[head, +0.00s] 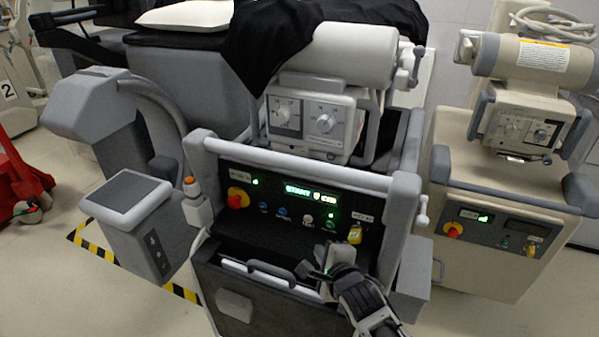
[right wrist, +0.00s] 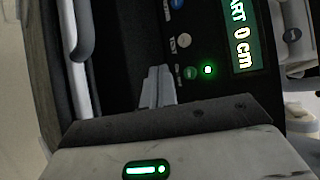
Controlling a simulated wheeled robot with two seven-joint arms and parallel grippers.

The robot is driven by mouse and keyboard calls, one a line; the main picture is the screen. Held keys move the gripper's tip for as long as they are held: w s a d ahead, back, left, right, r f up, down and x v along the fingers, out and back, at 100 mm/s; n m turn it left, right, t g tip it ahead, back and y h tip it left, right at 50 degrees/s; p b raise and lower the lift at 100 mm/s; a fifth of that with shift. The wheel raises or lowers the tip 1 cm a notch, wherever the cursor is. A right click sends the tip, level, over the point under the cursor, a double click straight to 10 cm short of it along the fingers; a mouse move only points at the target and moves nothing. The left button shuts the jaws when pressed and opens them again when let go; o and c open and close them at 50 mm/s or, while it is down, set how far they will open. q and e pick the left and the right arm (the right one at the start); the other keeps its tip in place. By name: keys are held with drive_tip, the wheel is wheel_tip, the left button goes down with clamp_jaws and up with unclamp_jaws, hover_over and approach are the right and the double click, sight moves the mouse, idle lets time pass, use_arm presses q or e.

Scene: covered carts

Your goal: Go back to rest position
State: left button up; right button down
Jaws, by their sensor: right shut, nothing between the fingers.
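My right gripper (head: 318,268) is in front of the near cart's control panel (head: 300,208), low and to the right, over the upper edge of the cart's front. In the right wrist view, the grey fingers (right wrist: 157,87) are together with nothing between them. The panel, with its green display and lit button, is close beyond them. I cannot tell whether the fingers touch the cart. My left gripper is not in view.
The near cart has a white push bar (head: 290,165) and a handle (head: 268,272) close to my right gripper. A grey pedestal with a screen (head: 125,192) stands at left. A second cart (head: 500,215) stands at right. Open floor shows at lower left.

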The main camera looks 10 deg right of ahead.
drive_tip(key=s+d+r+n+g, duration=0.1)
drive_tip(key=s+d+n+g, duration=0.15)
drive_tip(key=s+n, duration=0.65)
drive_tip(key=s+d+r+n+g+h, duration=0.1)
drive_tip(key=s+n+g, duration=0.4)
drive_tip(key=s, duration=0.5)
drive_tip(key=s+d+r+n+g, duration=0.1)
drive_tip(key=s+d+n+g, duration=0.1)
drive_tip(key=s+n, duration=0.75)
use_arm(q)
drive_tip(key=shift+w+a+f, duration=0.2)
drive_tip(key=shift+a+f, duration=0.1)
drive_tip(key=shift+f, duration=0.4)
use_arm(e)
drive_tip(key=w+a+f+t+y, duration=0.1)
drive_tip(key=w+a+f+t, duration=0.1)
drive_tip(key=f, duration=0.3)
drive_tip(key=w+a+f+t+y, duration=0.1)
drive_tip(key=w+a+f+t, duration=0.2)
drive_tip(key=f+t, duration=0.1)
drive_tip(key=shift+w+a+f, duration=0.3)
drive_tip(key=shift+f, duration=0.05)
